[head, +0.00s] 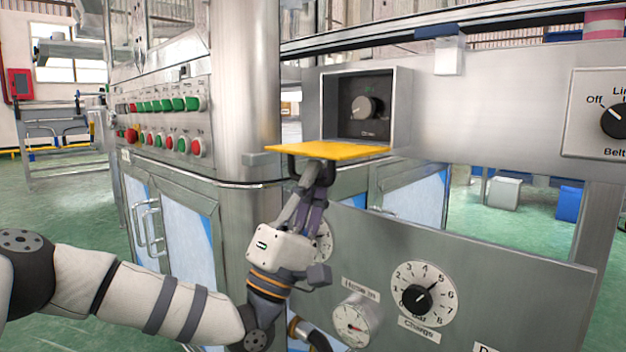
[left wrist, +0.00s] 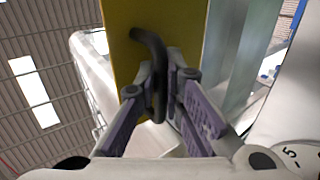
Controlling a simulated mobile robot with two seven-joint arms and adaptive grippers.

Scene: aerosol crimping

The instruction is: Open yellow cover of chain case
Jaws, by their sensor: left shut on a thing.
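The chain case is a square metal box (head: 398,110) with an open front on the machine panel. Inside it is a dark plate with a grey knob (head: 363,107). The yellow cover (head: 330,150) sticks out flat from the box's lower edge, roughly level. A dark handle (head: 297,168) hangs under the cover. My left gripper (head: 318,180) comes from below and is shut on this handle. In the left wrist view the yellow cover (left wrist: 185,30) and the dark handle (left wrist: 150,42) show, with the handle between the fingers (left wrist: 163,88). My right gripper is not in view.
A gauge (head: 352,322) and a charge dial (head: 424,290) sit on the panel below. A belt switch (head: 612,120) is at the right. A cabinet with rows of green and red buttons (head: 165,105) stands at the left, behind my left arm.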

